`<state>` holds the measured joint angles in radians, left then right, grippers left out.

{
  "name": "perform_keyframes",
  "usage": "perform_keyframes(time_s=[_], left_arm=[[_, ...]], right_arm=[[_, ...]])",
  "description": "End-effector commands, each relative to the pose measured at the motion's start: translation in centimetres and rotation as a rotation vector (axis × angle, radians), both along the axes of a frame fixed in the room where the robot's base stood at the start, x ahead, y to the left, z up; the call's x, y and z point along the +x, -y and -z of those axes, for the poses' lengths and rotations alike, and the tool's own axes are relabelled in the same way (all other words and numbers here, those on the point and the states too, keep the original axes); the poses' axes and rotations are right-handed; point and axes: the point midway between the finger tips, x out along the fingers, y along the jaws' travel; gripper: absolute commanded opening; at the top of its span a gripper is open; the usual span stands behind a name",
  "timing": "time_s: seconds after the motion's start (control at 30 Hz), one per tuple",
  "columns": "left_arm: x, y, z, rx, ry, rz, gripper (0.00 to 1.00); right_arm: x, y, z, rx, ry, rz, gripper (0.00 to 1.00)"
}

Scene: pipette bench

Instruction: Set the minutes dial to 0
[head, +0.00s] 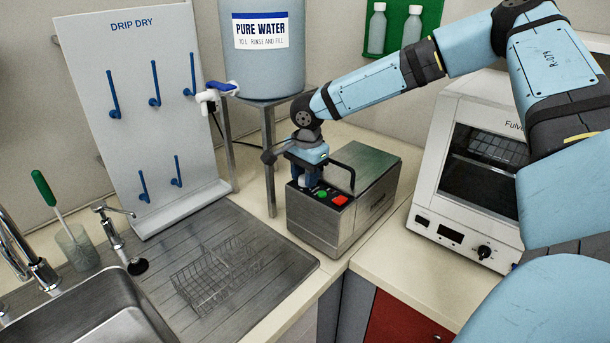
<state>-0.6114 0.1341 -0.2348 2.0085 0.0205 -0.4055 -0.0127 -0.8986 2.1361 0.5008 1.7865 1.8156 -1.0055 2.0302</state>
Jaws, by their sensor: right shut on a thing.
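My right gripper (308,177) points down at the control panel on the front top of a steel box (323,226) with a green-grey lid (364,163). It is shut on the minutes dial there, which its fingers hide almost wholly, so I cannot read the setting. A green button (322,194) and a red button (340,200) show just right of the fingers. My left gripper is not in view.
A black handle (343,168) stands close to my right gripper. A water tank (263,65) on a metal stand is behind. A white oven (470,165) stands at right. A wire basket (215,272) lies on the drainboard (282,258) at left.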

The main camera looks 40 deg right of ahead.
Motion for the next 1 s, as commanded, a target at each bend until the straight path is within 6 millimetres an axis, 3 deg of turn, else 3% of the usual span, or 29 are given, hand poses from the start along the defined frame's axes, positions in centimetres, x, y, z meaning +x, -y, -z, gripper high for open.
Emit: perform_keyframes(time_s=[0.6,1.0], left_arm=[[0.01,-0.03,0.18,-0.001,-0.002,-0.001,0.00],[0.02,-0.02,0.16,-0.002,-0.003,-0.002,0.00]], right_arm=[[0.03,0.07,-0.03,0.000,0.001,-0.443,0.10],[0.06,0.10,-0.04,0.000,0.001,-0.617,0.10]])
